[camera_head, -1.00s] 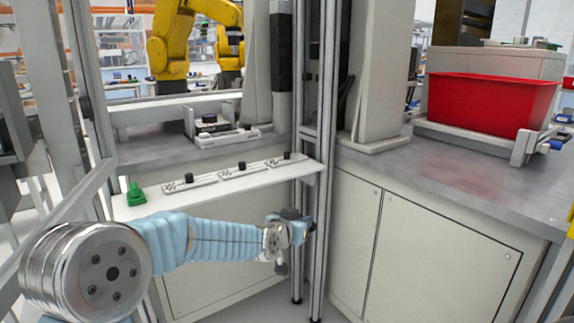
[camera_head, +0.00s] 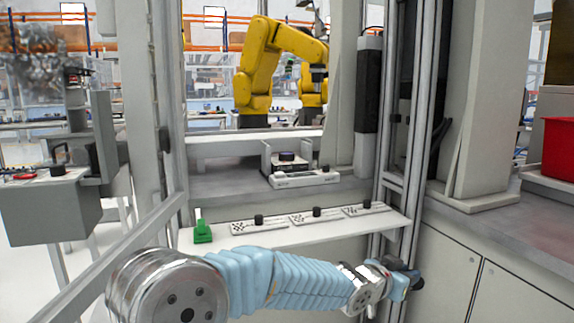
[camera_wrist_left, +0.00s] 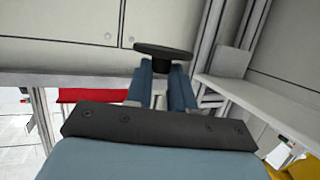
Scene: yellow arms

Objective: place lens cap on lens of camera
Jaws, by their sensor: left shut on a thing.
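My left gripper (camera_head: 408,280) is low in front of the right end of the white shelf in the head view. In the left wrist view its two blue fingers (camera_wrist_left: 162,84) are shut on a black round disc, the lens cap (camera_wrist_left: 163,50), which sits flat across the fingertips. In the head view the cap is hard to make out. A pale device with a black round top (camera_head: 287,158) stands on the grey bench behind the shelf; it may be the camera, but its lens is not clear. My right gripper is not in view.
A white shelf (camera_head: 300,231) carries several patterned plates with black knobs and a green piece (camera_head: 202,231). Metal posts (camera_head: 412,130) stand right of the shelf. A red bin (camera_head: 559,147) is at far right. A yellow robot arm (camera_head: 255,75) stands behind.

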